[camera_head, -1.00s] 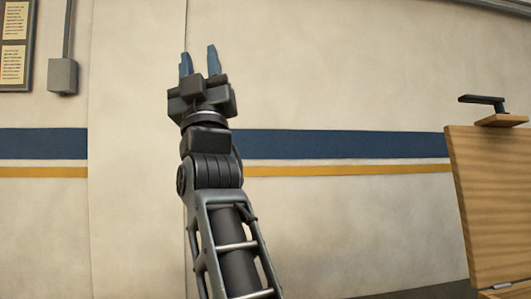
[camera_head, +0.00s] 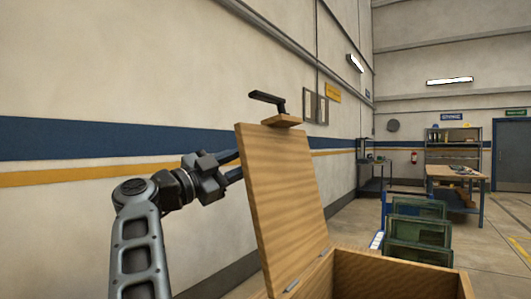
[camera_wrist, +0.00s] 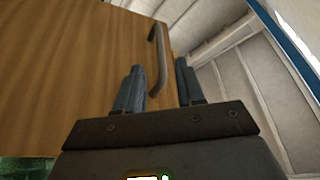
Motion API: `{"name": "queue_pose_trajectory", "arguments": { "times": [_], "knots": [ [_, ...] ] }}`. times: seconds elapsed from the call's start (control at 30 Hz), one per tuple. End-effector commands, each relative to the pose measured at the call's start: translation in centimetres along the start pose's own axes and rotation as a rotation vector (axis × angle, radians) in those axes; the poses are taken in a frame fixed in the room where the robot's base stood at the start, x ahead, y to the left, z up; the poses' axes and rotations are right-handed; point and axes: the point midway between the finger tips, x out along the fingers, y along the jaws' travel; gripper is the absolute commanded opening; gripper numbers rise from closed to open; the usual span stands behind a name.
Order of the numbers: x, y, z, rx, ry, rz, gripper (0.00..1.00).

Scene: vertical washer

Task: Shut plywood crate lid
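The plywood crate (camera_head: 400,278) is at the bottom of the head view. Its lid (camera_head: 285,195) stands raised, close to upright, on hinges at the left side of the crate. A dark handle (camera_head: 268,99) sits on a small block at the lid's top edge. My gripper (camera_head: 234,165) is to the left of the lid, behind its outer face, its fingers pointing right at it. In the wrist view my gripper (camera_wrist: 160,82) has its fingers apart with nothing held. The lid (camera_wrist: 75,70) fills the left, and the handle (camera_wrist: 160,62) shows beyond the fingers. I cannot tell whether they touch the lid.
Green bins (camera_head: 418,232) stand behind the crate to the right. A workbench (camera_head: 455,180) and shelves are further back. The wall (camera_head: 80,80) runs along the left behind my arm. Open floor (camera_head: 500,245) lies at the right.

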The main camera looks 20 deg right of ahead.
Motion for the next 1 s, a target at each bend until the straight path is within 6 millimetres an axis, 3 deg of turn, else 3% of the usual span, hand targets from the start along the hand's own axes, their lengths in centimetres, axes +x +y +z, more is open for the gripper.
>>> {"name": "queue_pose_trajectory", "arguments": {
  "times": [0.5, 0.87, 1.0],
  "knots": [
    [6.8, -0.1, -0.1, 0.0, 0.002, -0.001, 0.38],
    [7.5, -0.1, -0.1, 0.001, 0.001, -0.003, 0.38],
    [7.5, -0.1, -0.1, 0.001, 0.001, -0.003, 0.27]
  ]
}}
